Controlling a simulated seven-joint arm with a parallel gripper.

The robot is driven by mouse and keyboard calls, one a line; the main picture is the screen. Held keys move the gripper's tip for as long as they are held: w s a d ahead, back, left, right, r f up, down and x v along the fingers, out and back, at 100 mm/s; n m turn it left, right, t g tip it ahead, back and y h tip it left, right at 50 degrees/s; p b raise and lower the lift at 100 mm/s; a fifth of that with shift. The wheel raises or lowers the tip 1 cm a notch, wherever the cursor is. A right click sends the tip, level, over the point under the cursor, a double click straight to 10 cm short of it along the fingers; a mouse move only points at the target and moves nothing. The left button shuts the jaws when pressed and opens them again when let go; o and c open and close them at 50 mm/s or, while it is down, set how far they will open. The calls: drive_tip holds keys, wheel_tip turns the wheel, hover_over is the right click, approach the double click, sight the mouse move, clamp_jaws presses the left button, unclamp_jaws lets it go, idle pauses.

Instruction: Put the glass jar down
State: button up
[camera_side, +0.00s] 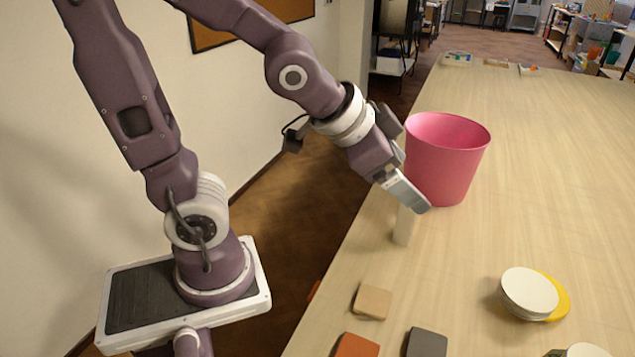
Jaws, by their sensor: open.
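A small pale, beige-looking upright cylinder (403,228) stands on the table near its left edge; it may be the glass jar, seen through to the wood, but I cannot tell for sure. My gripper (412,204) points down and to the right, right at the top of this cylinder. Its jaws are open. The near finger covers the cylinder's upper part, so I cannot tell whether the fingers touch it or are around it.
A pink bucket (446,160) stands just behind and right of my gripper. Beige (373,301), orange (357,345) and dark grey (427,343) flat tiles lie in front. A white round piece (529,292) sits over a yellow one (561,299) at the right.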

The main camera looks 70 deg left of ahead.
drive_tip(key=s+r+n+g, duration=0.1)
drive_tip(key=s+n+g, duration=0.2)
drive_tip(key=s, duration=1.1)
drive_tip(key=shift+s+a+r, duration=0.2)
drive_tip(key=shift+s+r, duration=0.15)
